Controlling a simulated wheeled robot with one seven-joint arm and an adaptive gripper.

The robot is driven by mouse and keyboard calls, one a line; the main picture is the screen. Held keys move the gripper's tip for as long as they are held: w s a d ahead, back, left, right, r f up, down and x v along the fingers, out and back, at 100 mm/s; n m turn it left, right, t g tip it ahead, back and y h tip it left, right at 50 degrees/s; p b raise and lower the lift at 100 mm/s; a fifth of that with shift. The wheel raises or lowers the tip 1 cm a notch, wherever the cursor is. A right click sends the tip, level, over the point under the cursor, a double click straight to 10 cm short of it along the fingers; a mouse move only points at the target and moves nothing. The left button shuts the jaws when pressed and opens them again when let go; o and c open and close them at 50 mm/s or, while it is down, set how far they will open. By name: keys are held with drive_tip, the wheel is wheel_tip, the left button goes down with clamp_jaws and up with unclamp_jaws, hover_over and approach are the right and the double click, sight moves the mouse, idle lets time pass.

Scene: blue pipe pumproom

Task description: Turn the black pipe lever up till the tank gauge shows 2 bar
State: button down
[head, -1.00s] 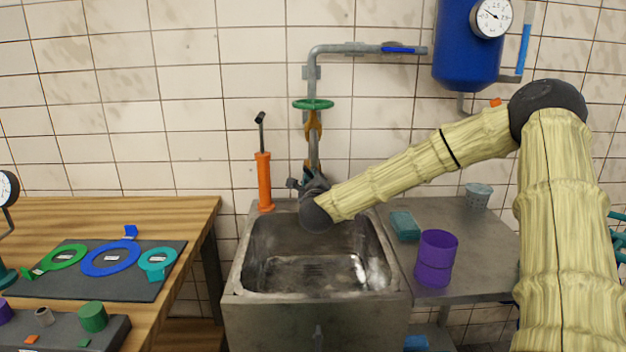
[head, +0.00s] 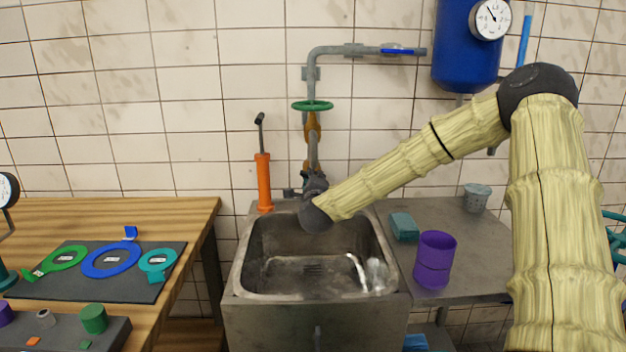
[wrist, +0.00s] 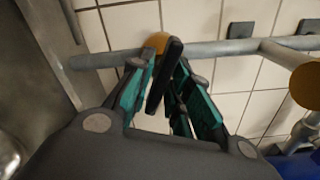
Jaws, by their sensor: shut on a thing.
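The black lever (wrist: 162,88) sits on a grey pipe (wrist: 110,59) with a yellow valve body (wrist: 157,42) in the wrist view. My gripper (wrist: 168,72) is shut on the lever, with teal pads on either side of it. In the head view my gripper (head: 314,184) is at the pipe above the sink, and my wrist largely hides the lever. The tank (head: 466,55) is blue and hangs on the wall at the upper right. Its round white gauge (head: 490,19) has a dark needle pointing up and left; the exact reading is too small to tell.
A green handwheel (head: 312,106) is above my gripper, and an orange pump (head: 263,182) stands to its left. Below is a metal sink (head: 237,285) with water in it. A purple cup (head: 435,260) and a teal sponge (head: 404,226) sit on the right counter.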

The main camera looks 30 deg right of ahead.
drive_tip(key=shift+r, duration=0.1)
drive_tip(key=c, duration=1.5)
unclamp_jaws()
drive_tip(key=shift+w, duration=0.15)
drive_tip(key=shift+a, duration=0.1)
drive_tip(key=v, duration=1.2)
drive_tip(key=shift+d, duration=0.2)
